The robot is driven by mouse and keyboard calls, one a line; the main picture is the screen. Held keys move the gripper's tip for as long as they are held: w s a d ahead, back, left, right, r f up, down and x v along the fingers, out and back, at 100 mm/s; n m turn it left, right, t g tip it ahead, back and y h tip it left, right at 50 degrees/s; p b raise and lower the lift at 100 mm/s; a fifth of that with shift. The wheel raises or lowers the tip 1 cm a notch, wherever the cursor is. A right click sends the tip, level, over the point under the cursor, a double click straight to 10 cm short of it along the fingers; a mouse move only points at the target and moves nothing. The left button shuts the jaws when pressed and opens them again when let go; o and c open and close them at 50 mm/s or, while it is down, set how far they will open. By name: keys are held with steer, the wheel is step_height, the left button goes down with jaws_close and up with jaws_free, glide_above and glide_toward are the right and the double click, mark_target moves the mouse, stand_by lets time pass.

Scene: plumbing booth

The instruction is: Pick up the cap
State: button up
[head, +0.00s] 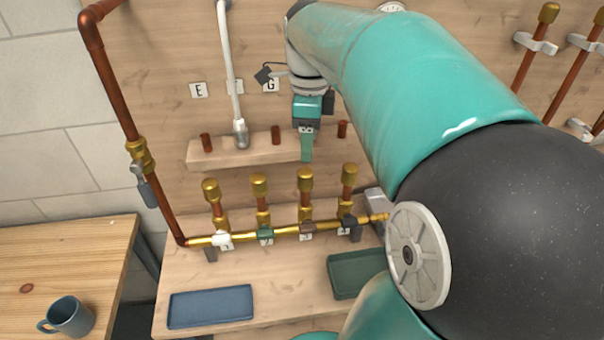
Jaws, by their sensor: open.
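Several brass caps stand in a row on top of the valve branches of the brass manifold (272,234): a left cap (210,187), a second cap (259,183), a third cap (305,178) and a right cap (350,173). I cannot tell which one the task means. My gripper (307,155) points down above the third cap, in front of the wooden ledge, and seems apart from the caps. It is open with nothing visible in it. Its far finger is hidden from this angle.
The wooden ledge (240,152) bears short copper stubs and the end of a white hose (229,75). A blue tray (210,306) and a green tray (356,272) lie below the manifold. A copper pipe (112,90) runs down at left. A mug (68,316) stands on the side table.

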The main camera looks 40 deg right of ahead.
mark_target(306, 171)
step_height(306, 171, down, 5)
steer(key=shift+r, duration=0.15)
steer(key=f, duration=0.5)
steer(key=shift+w+a+f, duration=0.1)
steer(key=shift+a, duration=0.15)
steer(key=shift+c, duration=0.5)
steer(key=c, duration=0.9)
